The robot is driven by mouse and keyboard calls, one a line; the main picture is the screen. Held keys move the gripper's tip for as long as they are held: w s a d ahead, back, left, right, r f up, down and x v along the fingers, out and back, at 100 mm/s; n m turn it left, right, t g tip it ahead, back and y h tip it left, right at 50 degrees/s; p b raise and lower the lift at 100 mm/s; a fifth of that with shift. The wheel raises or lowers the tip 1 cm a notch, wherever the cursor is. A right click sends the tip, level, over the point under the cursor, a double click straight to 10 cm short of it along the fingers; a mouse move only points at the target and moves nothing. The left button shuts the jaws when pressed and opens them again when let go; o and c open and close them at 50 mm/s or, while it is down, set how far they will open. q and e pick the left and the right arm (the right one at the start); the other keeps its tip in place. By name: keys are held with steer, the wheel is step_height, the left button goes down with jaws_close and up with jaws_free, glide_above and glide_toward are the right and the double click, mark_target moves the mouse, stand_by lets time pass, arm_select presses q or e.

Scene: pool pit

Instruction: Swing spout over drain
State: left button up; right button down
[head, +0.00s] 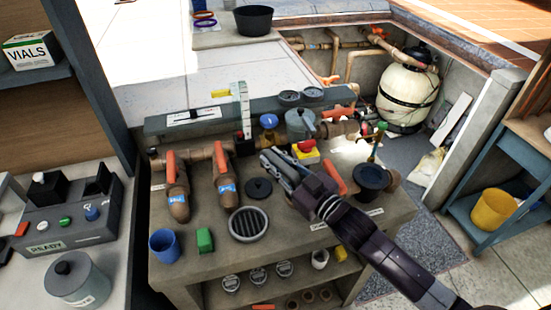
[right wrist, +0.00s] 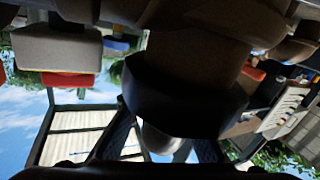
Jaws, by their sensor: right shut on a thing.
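The drain (head: 249,224) is a round grey slotted grate near the front of the bench top. My right gripper (head: 268,160) reaches in from the lower right and is behind and a little right of the drain. It is shut on what looks like the spout. The right wrist view shows a dark collar (right wrist: 185,95) on a brown pipe close ahead, with a paler rounded end between my fingers. In the head view my gripper mostly hides the held part, below the blue-knobbed valve (head: 268,121). My left gripper is not in view.
Two orange-handled valves (head: 171,168) stand left of the gripper. A black round lid (head: 258,187) lies just behind the drain. A blue cup (head: 164,245) and green block (head: 205,240) are at the front left. A dark funnel-like cup (head: 371,178) stands right of my arm.

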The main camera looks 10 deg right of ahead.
mark_target(299, 181)
steer(key=shift+r, duration=0.15)
steer(key=c, duration=2)
jaws_free()
steer(key=shift+c, duration=0.2)
steer(key=shift+w, duration=0.1)
steer(key=v, duration=1.2)
steer(key=shift+c, duration=0.3)
